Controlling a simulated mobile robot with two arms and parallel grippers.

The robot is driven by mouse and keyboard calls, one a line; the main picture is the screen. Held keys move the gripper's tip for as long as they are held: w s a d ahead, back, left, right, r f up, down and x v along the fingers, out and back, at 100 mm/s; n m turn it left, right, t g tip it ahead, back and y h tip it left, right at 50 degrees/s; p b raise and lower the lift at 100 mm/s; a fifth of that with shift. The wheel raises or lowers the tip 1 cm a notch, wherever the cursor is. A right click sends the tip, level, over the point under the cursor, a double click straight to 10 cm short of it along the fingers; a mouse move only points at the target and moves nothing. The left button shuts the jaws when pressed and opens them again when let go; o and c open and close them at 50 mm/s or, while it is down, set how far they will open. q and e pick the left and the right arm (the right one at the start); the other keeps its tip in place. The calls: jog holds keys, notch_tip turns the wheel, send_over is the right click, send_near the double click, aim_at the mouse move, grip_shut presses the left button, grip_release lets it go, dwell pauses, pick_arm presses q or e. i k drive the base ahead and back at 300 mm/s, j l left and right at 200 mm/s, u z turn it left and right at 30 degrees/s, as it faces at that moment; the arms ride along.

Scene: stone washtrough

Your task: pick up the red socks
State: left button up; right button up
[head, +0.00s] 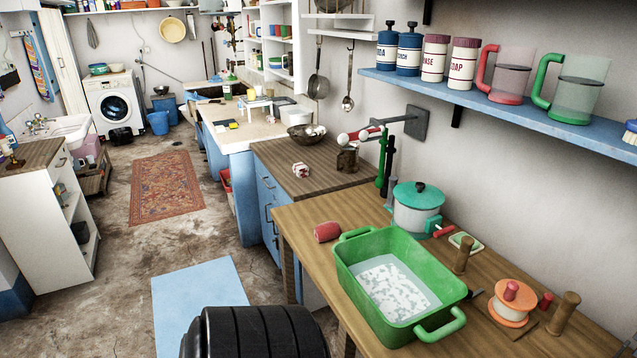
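A rolled red bundle (327,231), which looks like the red socks, lies on the wooden table at its left edge. It is just left of a green basin (352,270) and close to the basin's corner handle. Neither of my grippers shows in the head view, so nothing can be seen near or holding the bundle.
The basin holds water with white suds. A teal-lidded pot (416,212) stands behind it; wooden pegs and an orange-and-white round object (511,303) are to its right. A red-and-white bundle (301,169) lies on the darker counter. The floor left of the table is mostly open.

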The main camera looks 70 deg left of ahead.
aim_at(325, 232)
jog(key=u, duration=2.05)
